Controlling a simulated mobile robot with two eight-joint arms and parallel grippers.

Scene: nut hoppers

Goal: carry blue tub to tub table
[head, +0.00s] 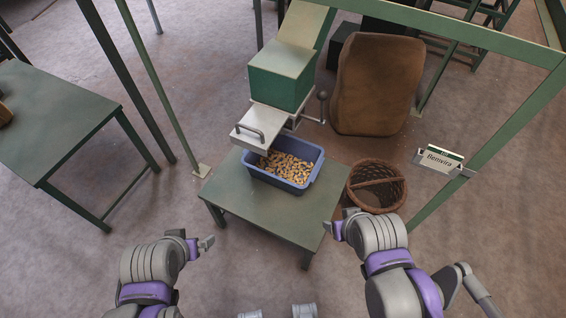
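The blue tub (309,182) holds many nuts and stands on a low green table (262,217), partly under the hopper's pale spout (262,126). My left gripper (207,243) is in front of the low table's left side, apart from the tub. My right gripper (331,229) is near the table's right front edge, also apart from the tub. Both grippers are small in view, and the finger gaps are hard to make out. Another green table (62,125) stands at the left; no label shows on it.
A green hopper (281,88) with a handle stands behind the tub. A wicker basket (377,184) is right of the low table, with a brown sack (377,85) behind it. Green frame posts (157,83) stand on both sides.

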